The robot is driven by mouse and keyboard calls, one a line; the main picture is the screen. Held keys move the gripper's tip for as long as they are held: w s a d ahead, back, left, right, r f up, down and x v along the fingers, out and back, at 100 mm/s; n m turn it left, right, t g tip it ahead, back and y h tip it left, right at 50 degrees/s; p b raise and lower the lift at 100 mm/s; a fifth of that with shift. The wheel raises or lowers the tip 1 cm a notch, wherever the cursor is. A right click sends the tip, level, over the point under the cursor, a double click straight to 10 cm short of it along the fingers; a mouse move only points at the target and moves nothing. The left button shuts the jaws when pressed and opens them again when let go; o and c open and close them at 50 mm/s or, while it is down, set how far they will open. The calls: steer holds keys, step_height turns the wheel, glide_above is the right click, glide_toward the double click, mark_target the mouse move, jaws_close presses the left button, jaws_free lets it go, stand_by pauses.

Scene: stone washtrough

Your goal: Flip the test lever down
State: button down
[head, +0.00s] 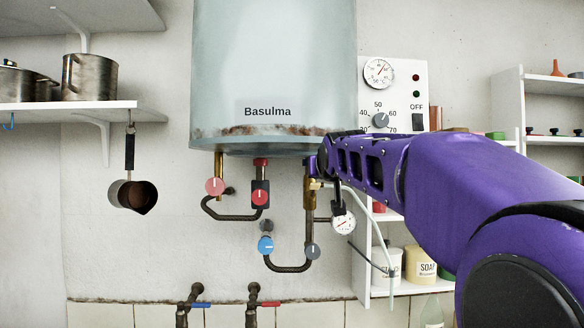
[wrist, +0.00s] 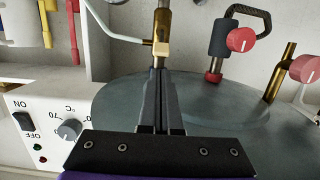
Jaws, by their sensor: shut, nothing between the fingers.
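A brass valve fitting (head: 312,192) hangs on the pipe under the right side of the water heater. In the wrist view, which is turned over, the brass fitting (wrist: 163,22) carries a small tan block, which looks like the test lever (wrist: 161,48). My gripper (wrist: 160,74) is shut and empty, its fingertips just short of the tan block and lined up with it. I cannot tell whether they touch. In the head view my purple wrist covers the upper part of the fitting, and the fingers and lever are not clear there.
The heater tank (head: 272,70) is close above my wrist. The control panel (head: 395,88) is to the right. Red knobs (head: 214,187), a blue knob (head: 265,245) and a dial gauge (head: 343,221) crowd the pipes. A shelf with jars (head: 424,262) stands at lower right.

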mark_target(314, 190)
steer(key=w, duration=0.2)
steer(key=w+p, duration=0.1)
steer(key=w, duration=0.1)
steer(key=w+f+p, duration=0.1)
steer(key=shift+w, duration=0.4)
